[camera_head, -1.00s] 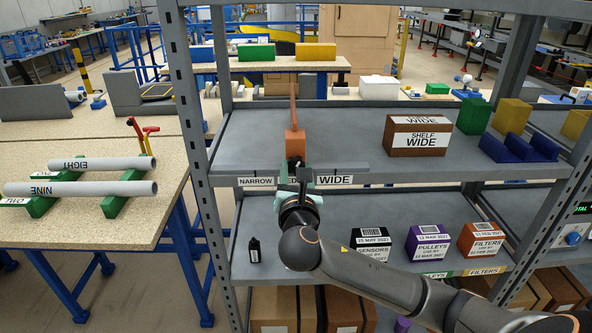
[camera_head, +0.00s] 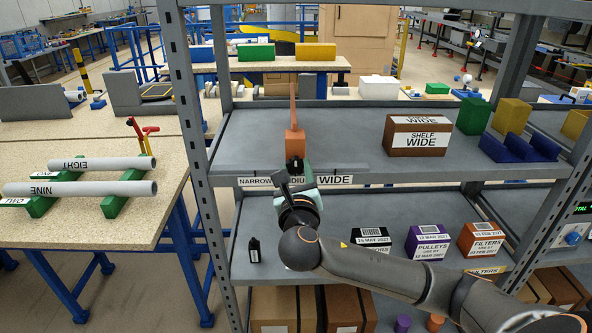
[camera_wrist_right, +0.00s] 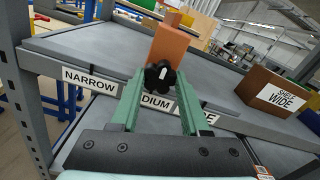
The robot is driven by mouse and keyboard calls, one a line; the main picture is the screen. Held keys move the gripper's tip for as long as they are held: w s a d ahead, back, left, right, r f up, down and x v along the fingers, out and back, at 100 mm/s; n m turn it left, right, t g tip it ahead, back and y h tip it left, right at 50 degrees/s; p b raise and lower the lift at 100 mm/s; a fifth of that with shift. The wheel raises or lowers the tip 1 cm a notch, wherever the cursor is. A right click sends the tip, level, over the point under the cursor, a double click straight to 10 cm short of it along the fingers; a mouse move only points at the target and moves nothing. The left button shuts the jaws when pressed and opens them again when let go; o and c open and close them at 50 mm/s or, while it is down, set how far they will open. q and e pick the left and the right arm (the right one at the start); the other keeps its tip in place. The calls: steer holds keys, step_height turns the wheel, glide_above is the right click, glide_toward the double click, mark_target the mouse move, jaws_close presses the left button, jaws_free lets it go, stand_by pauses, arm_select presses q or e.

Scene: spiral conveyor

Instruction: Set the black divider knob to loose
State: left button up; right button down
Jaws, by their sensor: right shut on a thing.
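The black divider knob (camera_head: 294,164) sits at the front of the orange divider (camera_head: 295,143) on the upper shelf. In the right wrist view the lobed knob (camera_wrist_right: 160,77) carries a short white mark, nearly upright in that tilted picture. My right gripper (camera_wrist_right: 160,82) is shut on the knob, its green fingers on either side. In the head view my right gripper (camera_head: 297,180) reaches up to the shelf front from below, partly hiding the labels. The setting of the knob cannot be read. My left gripper is not in view.
The shelf lip bears NARROW (camera_head: 255,182), MEDIUM and WIDE (camera_head: 335,180) labels; the middle one is partly covered. A brown SHELF WIDE box (camera_head: 418,137) stands right of the divider. A small black bottle (camera_head: 254,249) and labelled boxes stand on the lower shelf. A grey upright (camera_head: 200,150) is at left.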

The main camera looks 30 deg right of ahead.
steer(key=shift+c, duration=1.9)
jaws_free()
steer(key=shift+s, duration=0.1)
steer(key=b+v, duration=0.1)
steer(key=v, duration=1.1)
steer(key=shift+s, duration=0.2)
steer(key=shift+a, duration=0.1)
